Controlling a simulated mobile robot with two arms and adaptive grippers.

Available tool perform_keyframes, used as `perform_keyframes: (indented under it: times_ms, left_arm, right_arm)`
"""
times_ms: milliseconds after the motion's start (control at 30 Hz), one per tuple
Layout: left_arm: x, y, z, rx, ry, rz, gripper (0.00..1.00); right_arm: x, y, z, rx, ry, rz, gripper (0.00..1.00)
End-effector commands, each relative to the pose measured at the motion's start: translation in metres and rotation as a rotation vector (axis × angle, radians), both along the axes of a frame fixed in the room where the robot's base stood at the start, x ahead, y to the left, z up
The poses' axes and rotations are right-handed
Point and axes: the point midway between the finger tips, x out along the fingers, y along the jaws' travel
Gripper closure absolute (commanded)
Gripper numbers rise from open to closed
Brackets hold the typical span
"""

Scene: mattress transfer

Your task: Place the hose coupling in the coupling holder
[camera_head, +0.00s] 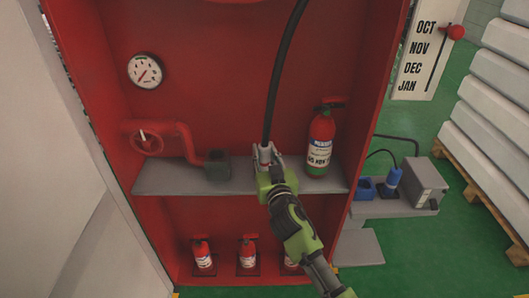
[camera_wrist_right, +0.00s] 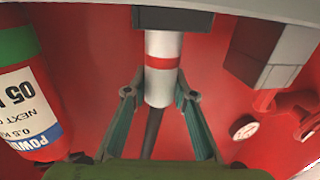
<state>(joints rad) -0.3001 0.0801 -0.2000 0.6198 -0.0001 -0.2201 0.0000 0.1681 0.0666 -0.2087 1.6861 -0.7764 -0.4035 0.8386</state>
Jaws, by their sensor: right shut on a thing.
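The hose coupling (camera_wrist_right: 163,72) is a white cylinder with a red band, and a black hose (camera_head: 281,75) runs up from it. My right gripper (camera_head: 265,155) is shut on it just above the grey shelf; the fingers (camera_wrist_right: 160,93) flank it in the wrist view. A dark grey block (camera_wrist_right: 172,18), apparently the coupling holder, meets the coupling's end in the wrist view, which looks upside down. I cannot tell how deep the coupling sits in it. In the head view my gripper hides this block. My left gripper is not in view.
The shelf (camera_head: 168,178) bears a grey block (camera_head: 217,165) at the red valve pipe (camera_head: 185,138) on the left and a fire extinguisher (camera_head: 321,140) close on the right. Several small extinguishers (camera_head: 247,253) stand below. A pressure gauge (camera_head: 145,71) is on the back wall.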

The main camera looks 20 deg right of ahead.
Motion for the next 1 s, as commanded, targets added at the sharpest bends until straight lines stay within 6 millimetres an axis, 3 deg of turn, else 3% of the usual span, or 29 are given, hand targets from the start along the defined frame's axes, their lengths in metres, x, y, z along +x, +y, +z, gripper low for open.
perform_keyframes:
  times_ms: [333,367,400,833,1000]
  left_arm:
    - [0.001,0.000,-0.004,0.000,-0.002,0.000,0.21]
    - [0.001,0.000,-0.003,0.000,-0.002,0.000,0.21]
    - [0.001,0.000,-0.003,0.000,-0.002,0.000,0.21]
    - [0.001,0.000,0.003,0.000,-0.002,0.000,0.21]
    - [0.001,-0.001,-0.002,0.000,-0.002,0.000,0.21]
  right_arm:
    - [0.000,0.000,-0.003,0.001,-0.003,0.000,1.00]
    - [0.000,0.000,-0.003,0.001,-0.001,0.000,0.70]
    - [0.000,0.000,-0.003,0.001,-0.001,0.000,0.60]
    - [0.000,0.000,0.003,-0.001,-0.001,0.000,0.59]
    - [-0.026,0.002,-0.002,0.002,0.002,0.000,0.59]
